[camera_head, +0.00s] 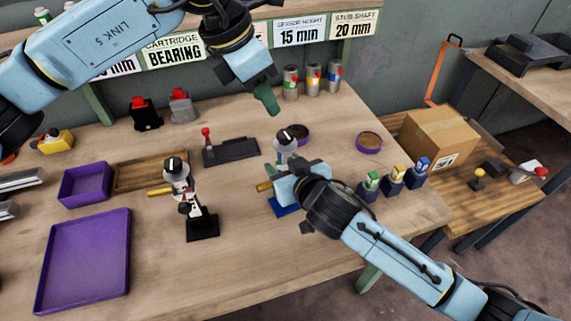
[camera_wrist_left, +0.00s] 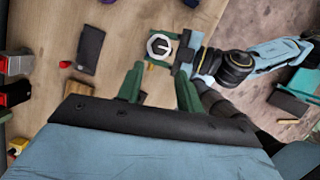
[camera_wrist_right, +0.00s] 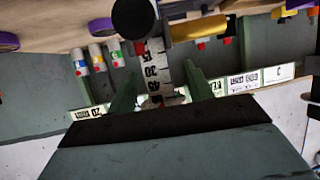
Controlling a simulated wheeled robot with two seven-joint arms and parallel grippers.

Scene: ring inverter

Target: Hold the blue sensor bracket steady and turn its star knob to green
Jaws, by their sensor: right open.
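The blue sensor bracket shows its blue base (camera_head: 285,208) on the table, under my right gripper. Its pale sensor head with a black-and-white top (camera_head: 286,136) rises above, and that top also shows in the left wrist view (camera_wrist_left: 160,46). A brass-coloured rod (camera_head: 264,187) sticks out to the left. My right gripper (camera_head: 281,178) is open at the bracket; in the right wrist view a numbered white post (camera_wrist_right: 156,68) stands between its fingers (camera_wrist_right: 160,82). My left gripper (camera_head: 268,108) is open and empty above and behind the bracket; its fingers (camera_wrist_left: 158,82) point down. I cannot make out the star knob or its colour.
A similar bracket on a black base (camera_head: 202,225) stands to the left. Cans (camera_head: 313,80) line the back. A purple tray (camera_head: 85,262) lies front left. The front middle is clear.

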